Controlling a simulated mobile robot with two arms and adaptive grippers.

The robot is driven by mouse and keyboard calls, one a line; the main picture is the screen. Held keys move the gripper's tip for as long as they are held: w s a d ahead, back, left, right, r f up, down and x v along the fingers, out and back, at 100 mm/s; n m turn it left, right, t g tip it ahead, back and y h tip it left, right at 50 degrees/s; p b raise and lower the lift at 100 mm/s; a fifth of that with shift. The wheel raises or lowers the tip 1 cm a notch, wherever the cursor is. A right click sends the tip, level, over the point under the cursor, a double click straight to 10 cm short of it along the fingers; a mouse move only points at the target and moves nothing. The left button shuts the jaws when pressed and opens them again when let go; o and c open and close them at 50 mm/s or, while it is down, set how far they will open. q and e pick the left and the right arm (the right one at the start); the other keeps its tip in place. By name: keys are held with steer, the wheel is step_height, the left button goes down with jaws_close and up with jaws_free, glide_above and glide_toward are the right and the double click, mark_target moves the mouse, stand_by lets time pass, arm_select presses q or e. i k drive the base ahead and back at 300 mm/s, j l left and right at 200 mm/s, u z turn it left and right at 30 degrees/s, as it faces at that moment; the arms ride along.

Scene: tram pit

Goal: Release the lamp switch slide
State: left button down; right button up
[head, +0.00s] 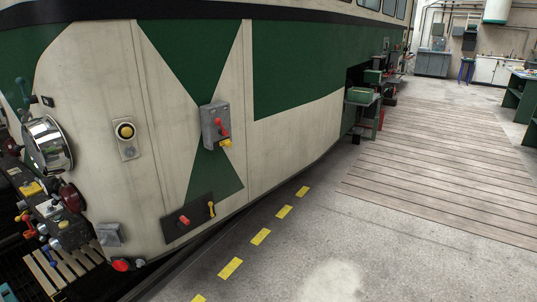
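The tram (95,75), cream and green, fills the left half of the head view. A grey box (209,130) on its side carries a red lever (222,129) and a yellow part (226,143) below it. A dark plate (175,228) lower down has a red knob (184,220) and a small yellow handle (211,209). A light plate (127,148) to the left holds a round yellow, dark-rimmed fitting (125,131). I cannot tell which of these is the lamp switch slide, nor its position. Neither of my grippers shows.
A round chrome headlamp (47,145) and couplings with coloured levers jut from the tram's front at left. A dark pit edge and yellow floor dashes (261,237) run alongside. Concrete floor (400,270) at right is clear; wooden planks (440,160) lie beyond, with benches behind.

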mark_target(227, 143)
steer(key=i+l+u, duration=0.45)
steer(key=i+l, duration=0.15)
steer(key=i, duration=0.3)
steer(key=i+l+u, duration=0.1)
steer(key=i, duration=0.4)
steer(key=i+l+u, duration=0.1)
steer(key=i+l, duration=0.15)
steer(key=i, duration=0.2)
steer(key=i+l, duration=0.2)
steer(key=i, duration=0.3)
steer(key=i+l+u, duration=0.1)
steer(key=i+l, duration=0.15)
steer(key=i, duration=0.2)
